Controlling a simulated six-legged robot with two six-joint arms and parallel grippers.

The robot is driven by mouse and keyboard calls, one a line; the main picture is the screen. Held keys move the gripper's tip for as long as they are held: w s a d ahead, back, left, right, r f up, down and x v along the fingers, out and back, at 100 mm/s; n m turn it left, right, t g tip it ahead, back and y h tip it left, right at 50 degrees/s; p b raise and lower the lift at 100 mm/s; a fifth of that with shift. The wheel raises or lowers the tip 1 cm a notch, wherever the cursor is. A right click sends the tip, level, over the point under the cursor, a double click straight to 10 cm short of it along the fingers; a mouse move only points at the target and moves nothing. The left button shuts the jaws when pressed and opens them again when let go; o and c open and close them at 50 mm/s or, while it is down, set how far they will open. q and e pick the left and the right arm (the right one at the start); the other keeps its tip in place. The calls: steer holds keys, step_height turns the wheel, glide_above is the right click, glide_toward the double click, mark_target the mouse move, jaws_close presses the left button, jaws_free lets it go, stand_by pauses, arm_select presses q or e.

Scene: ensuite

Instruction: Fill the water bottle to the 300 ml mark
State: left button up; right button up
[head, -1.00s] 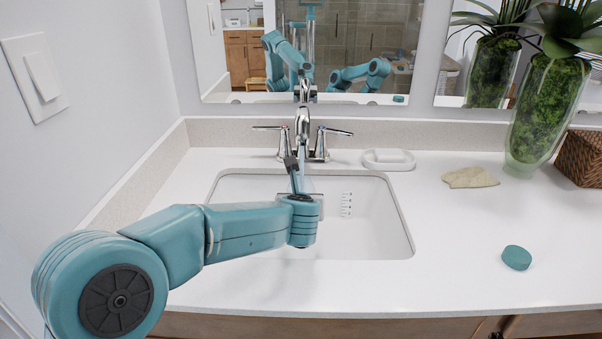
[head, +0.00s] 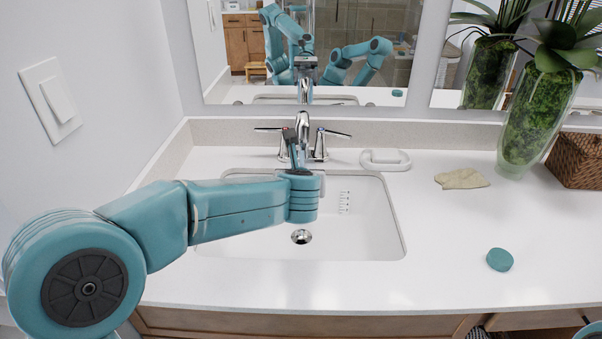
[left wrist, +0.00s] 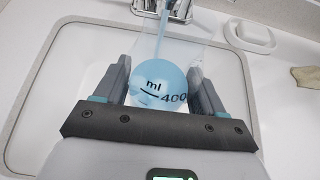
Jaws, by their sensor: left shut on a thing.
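My left gripper (left wrist: 162,84) is shut on the clear water bottle (left wrist: 190,52) over the sink. In the left wrist view, a pale blue stream (left wrist: 163,25) runs down into the bottle, and blue water (left wrist: 160,78) shows inside. Black "ml" and "400" marks are legible; the exact water level against the marks is unclear. In the head view, my left gripper (head: 292,157) is just below the chrome faucet (head: 302,128), and the bottle is mostly hidden or hard to make out there. My right gripper is out of view.
The white sink (head: 370,235) has a drain (head: 301,237). A white soap dish (head: 385,160), a beige cloth (head: 461,179), a teal disc (head: 500,259), a plant vase (head: 537,115) and a wicker basket (head: 577,160) stand right.

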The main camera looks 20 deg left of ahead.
mark_target(301, 160)
arm_select(q)
steer(key=shift+s+d+r+p, duration=0.1)
steer(key=shift+s+r+p, duration=0.1)
steer(key=shift+r+p, duration=0.6)
steer(key=shift+s+r+p, duration=0.25)
steer(key=shift+r+p, duration=0.2)
steer(key=shift+r, duration=0.6)
steer(key=shift+s+d+r+p, duration=0.1)
steer(key=shift+s+r+p, duration=0.1)
steer(key=shift+r+p, duration=0.6)
steer(key=shift+r, duration=0.1)
steer(key=shift+s, duration=0.1)
